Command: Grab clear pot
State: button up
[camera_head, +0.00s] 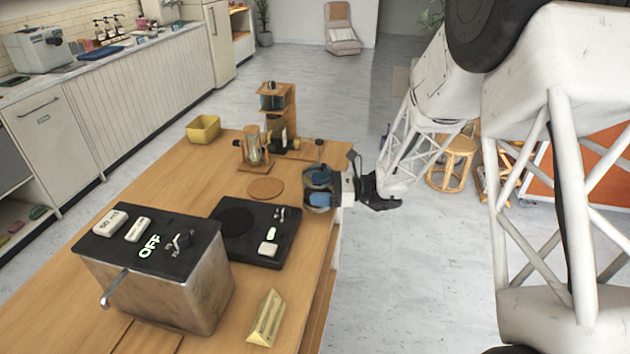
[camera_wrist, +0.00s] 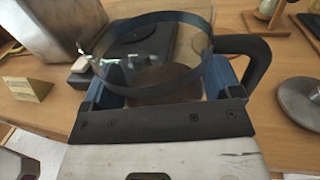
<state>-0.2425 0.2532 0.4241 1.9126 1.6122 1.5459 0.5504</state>
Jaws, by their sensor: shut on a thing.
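The clear pot (camera_head: 318,178) is a transparent glass vessel with a dark band and a black handle. It is at the right edge of the wooden table, in my gripper. In the wrist view the clear pot (camera_wrist: 150,45) fills the top middle, with its handle to the right. My gripper (camera_head: 322,196) is shut on the pot, with blue fingers on either side of it. The gripper also shows in the wrist view (camera_wrist: 165,92). The pot's base is partly hidden by the gripper, so I cannot tell whether it touches the table.
A black hot plate (camera_head: 258,228) and a metal box with an OFF display (camera_head: 160,270) stand left of the pot. A cork mat (camera_head: 265,188), an hourglass (camera_head: 254,148), a wooden stand (camera_head: 275,115) and a yellow bin (camera_head: 203,128) lie farther back. A yellow wedge sign (camera_head: 266,318) stands at the front.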

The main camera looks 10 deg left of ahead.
jog(key=s+d, duration=0.4)
jog(key=s, duration=0.3)
jog(key=shift+s+r, duration=0.35)
jog(key=shift+w+a, duration=0.1)
dwell(0.4)
